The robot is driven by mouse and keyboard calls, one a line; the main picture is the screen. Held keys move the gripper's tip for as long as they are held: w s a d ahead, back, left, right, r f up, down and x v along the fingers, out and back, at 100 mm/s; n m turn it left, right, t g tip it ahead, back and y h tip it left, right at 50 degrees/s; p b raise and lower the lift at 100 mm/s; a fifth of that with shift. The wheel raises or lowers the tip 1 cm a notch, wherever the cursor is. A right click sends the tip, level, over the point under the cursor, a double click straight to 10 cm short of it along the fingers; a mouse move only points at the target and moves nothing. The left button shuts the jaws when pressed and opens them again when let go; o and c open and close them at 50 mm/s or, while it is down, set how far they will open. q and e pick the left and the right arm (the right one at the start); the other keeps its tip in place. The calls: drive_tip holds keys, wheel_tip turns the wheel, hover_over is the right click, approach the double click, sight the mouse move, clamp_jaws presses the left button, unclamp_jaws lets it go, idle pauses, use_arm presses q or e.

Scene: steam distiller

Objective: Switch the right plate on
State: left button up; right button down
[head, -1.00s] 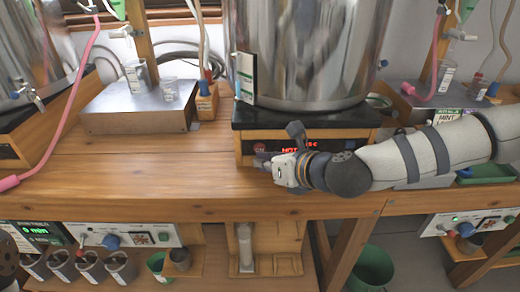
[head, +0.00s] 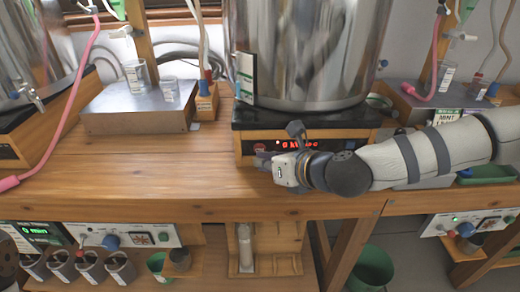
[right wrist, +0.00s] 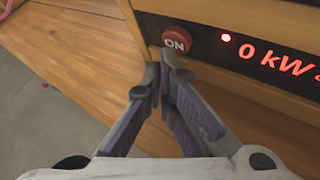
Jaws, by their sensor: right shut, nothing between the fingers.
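The right plate (head: 350,119) is a black-topped heater in a wooden frame under the big steel pot (head: 300,50). Its front panel has a red display (head: 300,144). In the right wrist view the display (right wrist: 275,58) reads 0 kW, with a small red light lit beside it. The round red button (right wrist: 176,39) is marked ON. My right gripper (right wrist: 168,72) is shut and empty, its fingertips just below the button in that view; I cannot tell whether they touch it. In the head view the right gripper (head: 266,158) is in front of the panel's left end. My left gripper is not in view.
A second steel pot (head: 35,45) stands on another plate at the left. A metal box (head: 140,108) with beakers and a pink hose (head: 70,110) are between them. The wooden bench top (head: 150,175) is clear in front. A lower shelf holds control boxes and cups.

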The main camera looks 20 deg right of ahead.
drive_tip(key=s, duration=0.2)
drive_tip(key=s+a, duration=0.1)
drive_tip(key=s, duration=0.2)
drive_tip(key=shift+s+a+p, duration=0.35)
drive_tip(key=shift+s, duration=0.05)
